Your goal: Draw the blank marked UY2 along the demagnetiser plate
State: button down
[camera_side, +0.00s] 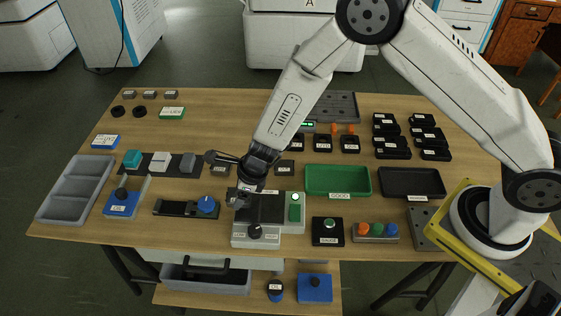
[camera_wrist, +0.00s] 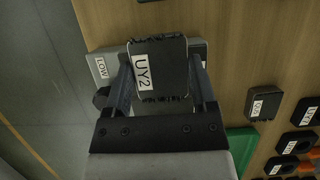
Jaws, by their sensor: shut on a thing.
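The blank marked UY2 (camera_wrist: 172,53) is a dark block with a white label. In the wrist view it sits between the two fingers of my gripper (camera_wrist: 160,72), which is shut on it. In the side view my gripper (camera_side: 243,192) is low over the left end of the demagnetiser plate (camera_side: 271,208), a dark plate set in a light grey unit. The blank is mostly hidden there, and I cannot tell if it touches the plate.
A green GOOD tray (camera_side: 338,194) and a black tray (camera_side: 411,194) stand to the right. A black button box (camera_side: 328,231) is just right of the unit. A blue-knobbed fixture (camera_side: 180,208) lies to the left. Several dark blocks stand behind. Bare wood shows at front left.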

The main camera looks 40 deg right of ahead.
jog(key=shift+r, duration=2.9)
jog(key=shift+d, duration=0.15)
